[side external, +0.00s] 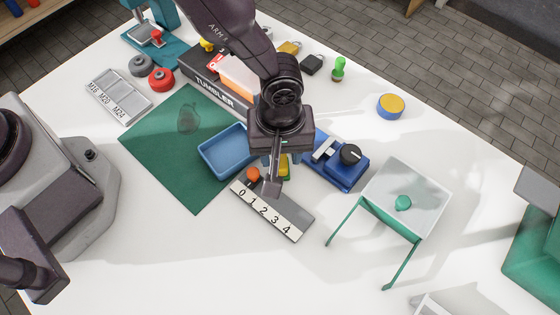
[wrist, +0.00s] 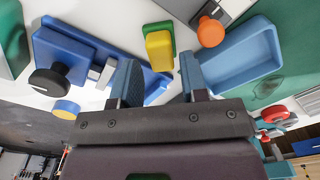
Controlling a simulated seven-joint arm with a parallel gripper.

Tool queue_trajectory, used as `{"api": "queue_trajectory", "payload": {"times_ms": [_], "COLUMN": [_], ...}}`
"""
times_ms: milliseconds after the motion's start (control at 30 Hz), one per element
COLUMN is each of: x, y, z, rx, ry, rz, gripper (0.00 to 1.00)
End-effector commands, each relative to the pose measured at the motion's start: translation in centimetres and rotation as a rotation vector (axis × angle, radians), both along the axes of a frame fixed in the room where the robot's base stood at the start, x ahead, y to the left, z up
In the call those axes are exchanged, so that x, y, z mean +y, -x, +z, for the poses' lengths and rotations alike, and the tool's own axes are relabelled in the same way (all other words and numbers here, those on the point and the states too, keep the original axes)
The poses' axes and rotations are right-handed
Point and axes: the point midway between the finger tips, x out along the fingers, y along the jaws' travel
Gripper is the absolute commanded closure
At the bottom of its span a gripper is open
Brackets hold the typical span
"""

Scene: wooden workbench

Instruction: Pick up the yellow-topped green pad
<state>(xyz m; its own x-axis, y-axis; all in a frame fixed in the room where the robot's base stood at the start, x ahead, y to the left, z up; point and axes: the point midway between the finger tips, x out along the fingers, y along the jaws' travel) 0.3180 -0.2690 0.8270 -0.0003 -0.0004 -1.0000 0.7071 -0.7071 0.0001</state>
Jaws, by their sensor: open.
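The yellow-topped green pad (wrist: 158,47) lies on the white table, seen in the wrist view just beyond and between my two finger tips. In the side view a small part of the pad (side external: 285,167) shows beside my finger; the rest is hidden behind my gripper. My gripper (wrist: 160,70) is open and empty, with its blue-grey fingers wide apart. In the side view my gripper (side external: 275,172) hangs over the table at the pad. I cannot tell the exact height of the fingers above it.
A blue tray (side external: 212,163) is left of the pad. An orange knob (side external: 253,174) and a numbered strip (side external: 272,211) are close in front. A blue block with a black knob (side external: 350,154) is close on the right. A green-legged stand (side external: 432,187) is farther right.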

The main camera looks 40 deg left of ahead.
Motion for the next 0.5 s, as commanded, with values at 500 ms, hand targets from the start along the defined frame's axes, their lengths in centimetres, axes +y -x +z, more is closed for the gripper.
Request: {"api": "queue_trajectory", "payload": {"times_ms": [500], "x": [0.1], "y": [0.0], "z": [-3.1], "rx": [-0.001], "ry": [0.0], "rz": [-0.001], "gripper": [0.64]}}
